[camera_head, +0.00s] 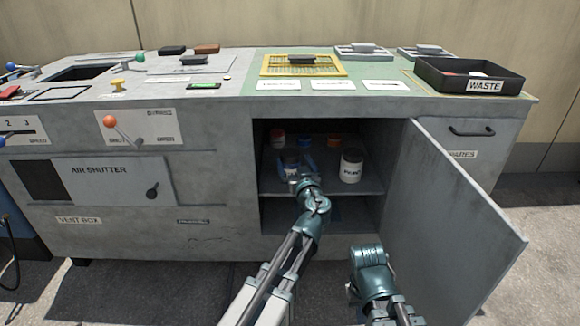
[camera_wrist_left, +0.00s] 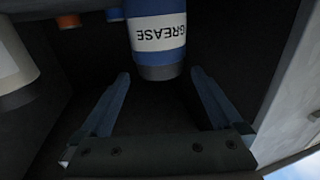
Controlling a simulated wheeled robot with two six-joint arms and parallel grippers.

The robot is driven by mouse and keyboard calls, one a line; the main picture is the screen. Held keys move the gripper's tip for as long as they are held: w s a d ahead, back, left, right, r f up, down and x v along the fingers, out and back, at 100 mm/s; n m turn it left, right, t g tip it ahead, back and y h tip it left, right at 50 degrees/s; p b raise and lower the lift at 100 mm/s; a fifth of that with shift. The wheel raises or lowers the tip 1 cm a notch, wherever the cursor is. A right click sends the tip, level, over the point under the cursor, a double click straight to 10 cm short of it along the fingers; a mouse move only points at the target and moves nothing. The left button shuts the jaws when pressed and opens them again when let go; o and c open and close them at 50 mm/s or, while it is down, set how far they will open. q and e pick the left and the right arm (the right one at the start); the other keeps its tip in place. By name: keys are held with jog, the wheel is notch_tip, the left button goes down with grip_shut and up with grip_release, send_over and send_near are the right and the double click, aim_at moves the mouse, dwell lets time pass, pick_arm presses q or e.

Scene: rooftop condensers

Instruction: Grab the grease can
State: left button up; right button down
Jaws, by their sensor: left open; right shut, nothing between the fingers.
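The grease can (camera_wrist_left: 158,32) is blue with a white band reading GREASE, which appears upside down in the left wrist view. In the head view the grease can (camera_head: 290,157) stands on the cabinet shelf (camera_head: 325,186), partly hidden by my left gripper (camera_head: 304,170). The left gripper also shows in the left wrist view (camera_wrist_left: 158,90); its fingers are spread, with the can just beyond the gap between their tips, not clasped. My right arm's end (camera_head: 372,262) is low in front of the cabinet, outside it; its fingers cannot be made out.
A white can (camera_head: 351,167) stands right of the grease can. Behind are a red-topped container (camera_head: 277,137), a blue one (camera_head: 305,138) and an orange one (camera_head: 334,141). The cabinet door (camera_head: 450,215) is swung open on the right. A waste tray (camera_head: 470,82) sits on the worktop.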

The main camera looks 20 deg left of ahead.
aim_at(290, 152)
pick_arm(q)
jog(key=shift+x, duration=2.7)
jog(key=shift+r, duration=0.25)
jog(key=c, duration=1.5)
jog(key=shift+r+p, duration=0.15)
jog(key=shift+p, duration=0.3)
